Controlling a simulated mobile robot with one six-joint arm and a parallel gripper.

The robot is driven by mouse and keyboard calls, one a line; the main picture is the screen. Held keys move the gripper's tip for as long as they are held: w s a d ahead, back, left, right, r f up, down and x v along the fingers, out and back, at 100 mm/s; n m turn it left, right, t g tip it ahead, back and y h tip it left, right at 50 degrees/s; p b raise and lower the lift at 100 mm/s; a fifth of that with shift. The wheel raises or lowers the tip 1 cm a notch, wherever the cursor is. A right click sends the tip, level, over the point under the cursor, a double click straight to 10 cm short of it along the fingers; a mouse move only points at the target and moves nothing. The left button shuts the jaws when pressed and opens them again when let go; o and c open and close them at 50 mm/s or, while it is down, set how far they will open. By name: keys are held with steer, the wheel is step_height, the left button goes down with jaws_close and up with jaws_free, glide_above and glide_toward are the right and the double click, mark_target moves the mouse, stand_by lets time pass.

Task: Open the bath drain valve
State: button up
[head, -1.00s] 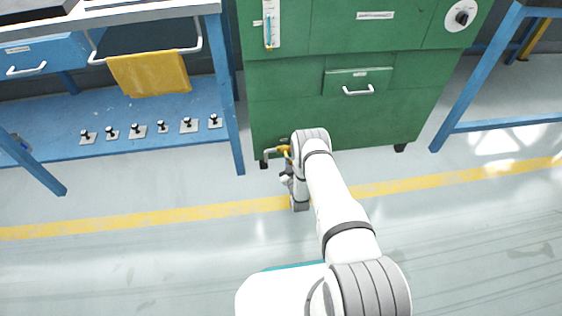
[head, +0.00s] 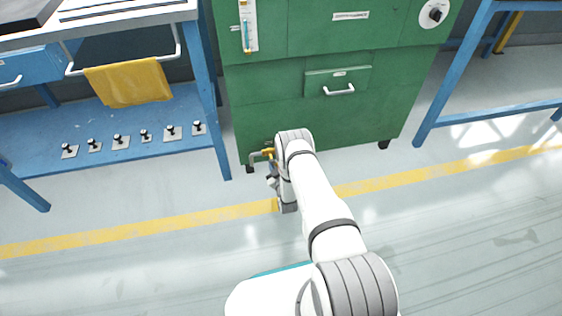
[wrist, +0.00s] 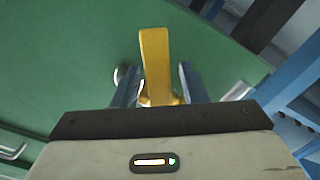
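The bath drain valve sits low at the left front corner of the green cabinet (head: 325,115), on a short grey pipe (head: 252,158). Its yellow lever (head: 267,152) shows just left of my wrist in the head view. In the wrist view the yellow lever (wrist: 155,62) stands up between the two fingers of my gripper (wrist: 158,84). The fingers are apart, one on each side of the lever, close to its lower part. I cannot tell whether either finger touches it. The valve body is mostly hidden behind the gripper and my arm.
A blue bench with a lower shelf (head: 40,150) holding several small valves stands at the left. A yellow towel (head: 128,82) hangs from its rail. Another blue bench frame (head: 455,75) stands at the right. The floor in front is clear, with a yellow line (head: 150,222).

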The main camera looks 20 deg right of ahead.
steer(key=s+p, duration=0.3)
steer(key=s, duration=0.4)
steer(key=shift+s+a, duration=0.15)
steer(key=shift+s, duration=0.25)
